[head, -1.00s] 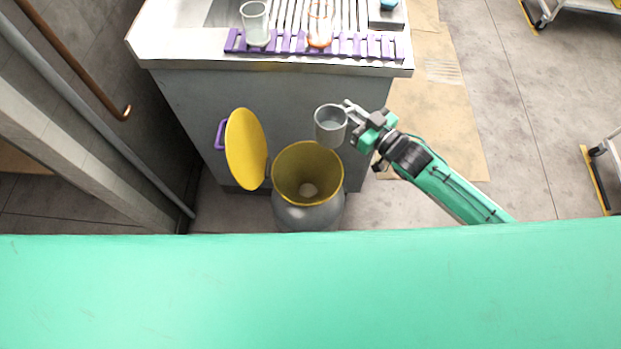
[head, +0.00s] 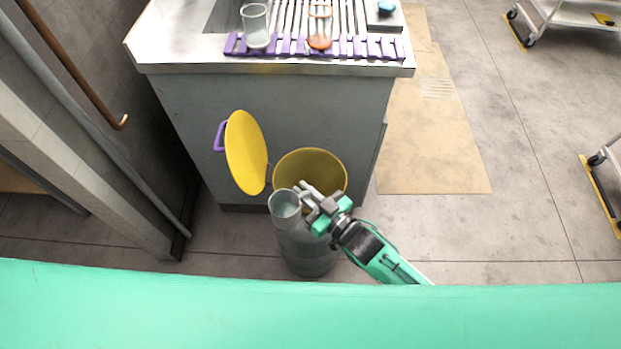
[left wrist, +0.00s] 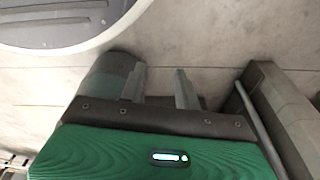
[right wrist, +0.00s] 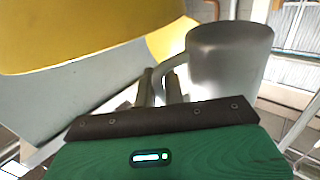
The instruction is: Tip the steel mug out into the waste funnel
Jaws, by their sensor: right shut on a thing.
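The steel mug (head: 284,208) is grey and looks upright in the head view, its open top facing up with pale contents inside. It overlaps the near left rim of the waste funnel (head: 322,168), which has a wide yellow mouth and a grey body. My right gripper (head: 304,193) is shut on the mug's handle, at the mug's right side. In the right wrist view the mug (right wrist: 228,60) stands beside the fingers, its handle between them. My left gripper (left wrist: 161,88) shows only in the left wrist view, open with nothing between its fingers.
A yellow lid (head: 246,152) with a purple handle stands open left of the funnel. Behind is a grey cabinet (head: 270,105) with a purple rack (head: 290,47) and two glass beakers on top. A wall with pipes is at left.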

